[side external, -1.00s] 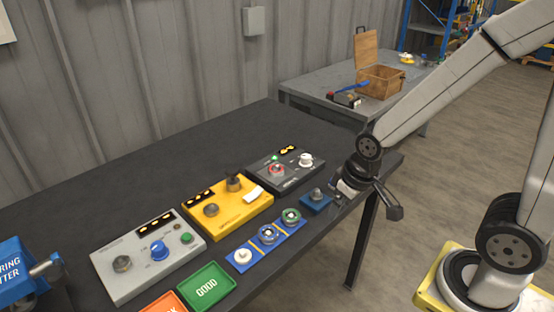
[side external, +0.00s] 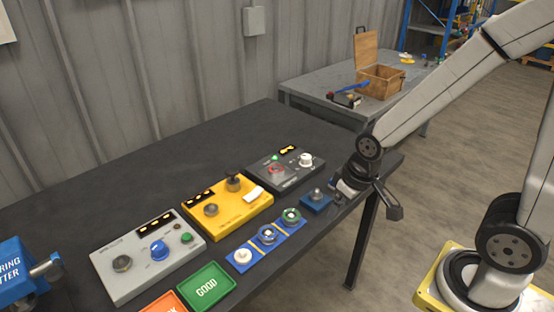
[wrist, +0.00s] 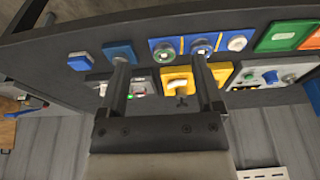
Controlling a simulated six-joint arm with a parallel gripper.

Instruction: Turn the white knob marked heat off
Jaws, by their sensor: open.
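A white knob (side external: 305,160) sits on the right part of the dark grey panel (side external: 262,172) in the side view, beside a red-ringed dial (side external: 277,170) and a lit green lamp. The lettering is too small to read. My gripper (side external: 346,189) hangs over the table's right end, to the right of the dark panel and apart from the knob. In the wrist view my gripper (wrist: 160,58) is open and empty, its two fingers spread. The left finger hides part of the dark panel there.
A yellow panel (side external: 225,225) and a light grey panel (side external: 117,285) with a blue knob stand left of the dark one. A blue strip (side external: 254,252) with round parts and a blue block (side external: 318,203) lie in front. A green tray (side external: 207,287) is nearer.

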